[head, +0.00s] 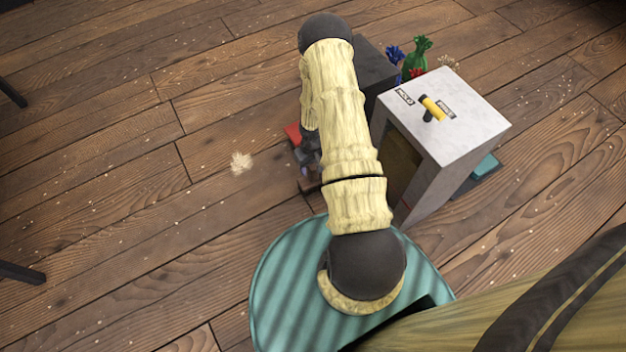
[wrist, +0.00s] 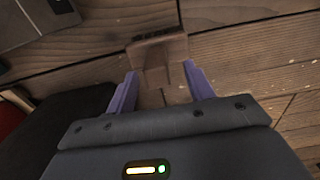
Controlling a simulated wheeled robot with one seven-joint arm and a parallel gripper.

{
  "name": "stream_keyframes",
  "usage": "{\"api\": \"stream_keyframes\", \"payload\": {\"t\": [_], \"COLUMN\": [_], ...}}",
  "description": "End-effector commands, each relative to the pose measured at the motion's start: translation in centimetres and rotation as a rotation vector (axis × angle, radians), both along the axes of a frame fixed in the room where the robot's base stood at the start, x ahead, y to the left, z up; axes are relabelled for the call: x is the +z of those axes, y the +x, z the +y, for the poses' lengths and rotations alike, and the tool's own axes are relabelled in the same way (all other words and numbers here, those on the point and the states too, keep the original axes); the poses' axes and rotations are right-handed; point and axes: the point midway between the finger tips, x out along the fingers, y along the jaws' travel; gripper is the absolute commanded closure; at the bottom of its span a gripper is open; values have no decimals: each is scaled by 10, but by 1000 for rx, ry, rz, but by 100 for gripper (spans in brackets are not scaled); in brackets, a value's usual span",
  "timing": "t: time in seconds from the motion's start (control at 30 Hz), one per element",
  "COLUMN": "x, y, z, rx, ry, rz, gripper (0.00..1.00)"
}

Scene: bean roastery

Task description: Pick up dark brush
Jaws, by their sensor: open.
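A brown, wood-like brush with a row of dark tufts along its top edge, which I take for the dark brush (wrist: 158,50), shows in the wrist view. Its narrower part points down between the fingers of my gripper (wrist: 160,70). The two purple fingers are apart, one on each side of that part, and I see no grip on it. In the head view my gripper (head: 307,170) is low near the floor, partly hidden behind my arm. The brush cannot be made out clearly there.
A pale box with a yellow-handled switch (head: 433,108) stands right of my arm. A dark box (head: 374,68) and blue, green and red tied bundles (head: 416,55) are behind it. A red item (head: 293,133) lies near my gripper. The floor to the left is mostly clear.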

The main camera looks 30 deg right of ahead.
Motion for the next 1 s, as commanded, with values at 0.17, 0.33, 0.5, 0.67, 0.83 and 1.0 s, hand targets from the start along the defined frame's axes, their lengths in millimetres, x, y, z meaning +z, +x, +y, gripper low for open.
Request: {"api": "stream_keyframes", "payload": {"t": [0.17,0.33,0.5,0.67,0.83,1.0], "x": [1,-6,-26,-45,-52,-51], "y": [0,0,2,3,4,3], "z": [0,-1,-4,-4,-4,-4], "rx": [0,0,-1,1,0,0], "ry": [0,0,0,0,0,0], "rz": [0,1,0,2,0,0], "gripper": [47,47,47,47,47,47]}}
